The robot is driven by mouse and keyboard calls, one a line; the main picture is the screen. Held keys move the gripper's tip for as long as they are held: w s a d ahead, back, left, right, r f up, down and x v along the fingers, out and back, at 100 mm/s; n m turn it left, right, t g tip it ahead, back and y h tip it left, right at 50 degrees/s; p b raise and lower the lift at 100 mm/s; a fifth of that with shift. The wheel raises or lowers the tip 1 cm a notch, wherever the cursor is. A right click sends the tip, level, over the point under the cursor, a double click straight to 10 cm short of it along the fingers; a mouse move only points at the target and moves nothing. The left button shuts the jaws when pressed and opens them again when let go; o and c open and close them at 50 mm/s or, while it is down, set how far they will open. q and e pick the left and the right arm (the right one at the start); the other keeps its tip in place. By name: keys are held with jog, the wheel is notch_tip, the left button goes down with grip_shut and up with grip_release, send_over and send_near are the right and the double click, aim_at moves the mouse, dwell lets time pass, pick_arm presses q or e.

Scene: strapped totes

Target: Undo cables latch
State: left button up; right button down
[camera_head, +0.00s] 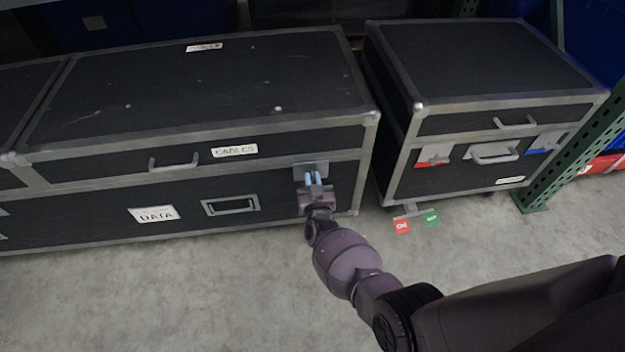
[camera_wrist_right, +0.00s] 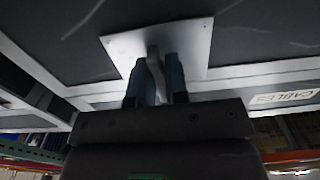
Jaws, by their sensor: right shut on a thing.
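The long black case with grey metal edges carries a CABLES label (camera_head: 235,151) on its lid front. The cables latch has a light metal plate (camera_head: 311,168) at the right end of the case front. My right gripper (camera_head: 314,180) is at this plate, its blue fingers shut on the latch. In the right wrist view the fingers (camera_wrist_right: 156,80) close around a grey latch lever (camera_wrist_right: 154,62) in front of the plate (camera_wrist_right: 190,45). The fingers partly hide the lever. The CABLES label also shows there (camera_wrist_right: 284,98). My left gripper is not in view.
A lid handle (camera_head: 174,163), a DATA label (camera_head: 153,214) and a recessed handle (camera_head: 230,205) are left of the latch. A smaller black case (camera_head: 470,60) stands to the right, with a narrow gap between. Red and green tags (camera_head: 402,226) lie by it. The floor in front is clear.

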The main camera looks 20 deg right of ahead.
dwell(0.4)
jog(key=c, duration=1.2)
grip_release()
jog(key=shift+c, duration=0.2)
jog(key=shift+s, duration=0.15)
